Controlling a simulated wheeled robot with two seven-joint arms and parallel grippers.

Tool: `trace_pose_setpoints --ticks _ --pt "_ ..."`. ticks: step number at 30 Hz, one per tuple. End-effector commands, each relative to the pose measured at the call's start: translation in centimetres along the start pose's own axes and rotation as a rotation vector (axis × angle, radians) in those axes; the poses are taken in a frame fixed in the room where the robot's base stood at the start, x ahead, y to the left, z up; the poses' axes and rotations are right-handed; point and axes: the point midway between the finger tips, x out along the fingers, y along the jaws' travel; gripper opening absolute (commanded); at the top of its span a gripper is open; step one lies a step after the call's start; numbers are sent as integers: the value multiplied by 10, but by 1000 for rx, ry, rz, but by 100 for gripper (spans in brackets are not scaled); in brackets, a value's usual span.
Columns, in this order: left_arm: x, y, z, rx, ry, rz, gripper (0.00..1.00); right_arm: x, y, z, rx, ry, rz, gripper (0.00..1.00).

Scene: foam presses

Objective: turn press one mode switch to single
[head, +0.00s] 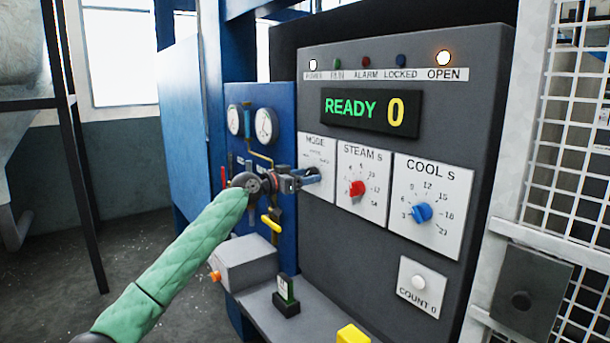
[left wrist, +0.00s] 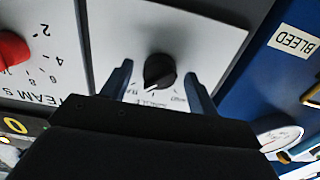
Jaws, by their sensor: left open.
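The mode switch is a black knob (left wrist: 160,72) on a white plate labelled MODE (head: 317,148), on the grey press panel. In the left wrist view its light pointer mark faces the lower left of the picture, toward small lettering I cannot read. My left gripper (head: 312,176) is in front of the plate and hides the knob in the head view. In the left wrist view its two blue fingers (left wrist: 158,85) are apart, one on each side of the knob, with gaps showing. The right gripper is not in view.
The red steam knob (head: 357,188) and blue cool knob (head: 422,212) are to the right. A blue gauge board (head: 286,125) with valves stands close on the left.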

Motion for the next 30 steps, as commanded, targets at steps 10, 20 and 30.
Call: trace_pose_setpoints --ticks 10,20,30 --pt "1 0 0 0 0 0 46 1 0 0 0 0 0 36" --pt "1 0 0 -5 0 0 15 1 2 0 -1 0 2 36" --pt "1 1 1 -133 1 0 15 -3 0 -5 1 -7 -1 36"
